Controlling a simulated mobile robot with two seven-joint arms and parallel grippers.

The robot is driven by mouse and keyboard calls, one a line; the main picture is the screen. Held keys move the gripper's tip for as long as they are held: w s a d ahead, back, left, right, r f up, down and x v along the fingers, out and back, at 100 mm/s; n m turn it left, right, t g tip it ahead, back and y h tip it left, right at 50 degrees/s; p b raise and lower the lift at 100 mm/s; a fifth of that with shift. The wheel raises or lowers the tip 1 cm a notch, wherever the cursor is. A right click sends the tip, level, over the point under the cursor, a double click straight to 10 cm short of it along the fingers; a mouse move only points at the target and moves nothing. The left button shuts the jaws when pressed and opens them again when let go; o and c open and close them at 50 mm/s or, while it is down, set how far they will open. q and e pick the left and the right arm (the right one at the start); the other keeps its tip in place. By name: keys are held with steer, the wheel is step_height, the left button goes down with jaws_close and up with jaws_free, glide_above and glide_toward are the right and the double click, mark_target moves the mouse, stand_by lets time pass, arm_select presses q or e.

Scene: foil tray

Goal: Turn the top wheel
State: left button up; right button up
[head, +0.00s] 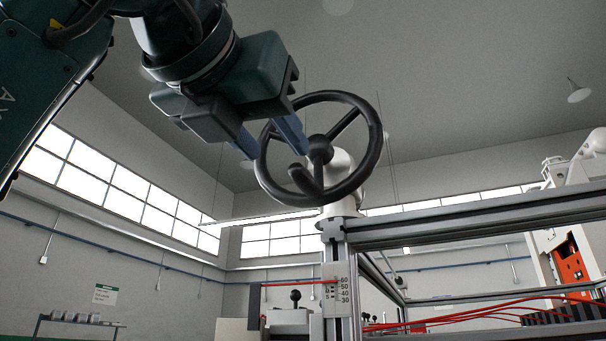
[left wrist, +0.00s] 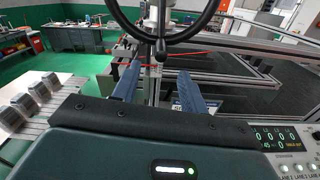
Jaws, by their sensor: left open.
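The top wheel is a black handwheel (head: 319,150) with a round rim, spokes and a stubby handle, on a white housing above a metal post. My left gripper (head: 277,152) is at the wheel's left side in the head view. Its two blue fingers are apart, with nothing seen between them, and overlap the left part of the rim. I cannot tell whether they touch it. In the left wrist view, the wheel (left wrist: 161,47) shows at the top, beyond the open fingers (left wrist: 158,70), and its upper part is cut off. My right gripper is not in view.
A metal frame rail (head: 470,220) runs right from the post. A scale with numbers (head: 340,290) and a red pointer sit on the post below. Red cables (head: 470,316) lie lower right. In the left wrist view, a control panel (left wrist: 285,145) is at lower right.

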mark_target(303, 188)
arm_select(q)
steer(key=p+x, duration=0.2)
steer(key=x, duration=0.8)
steer(key=shift+p, duration=0.3)
jaws_close()
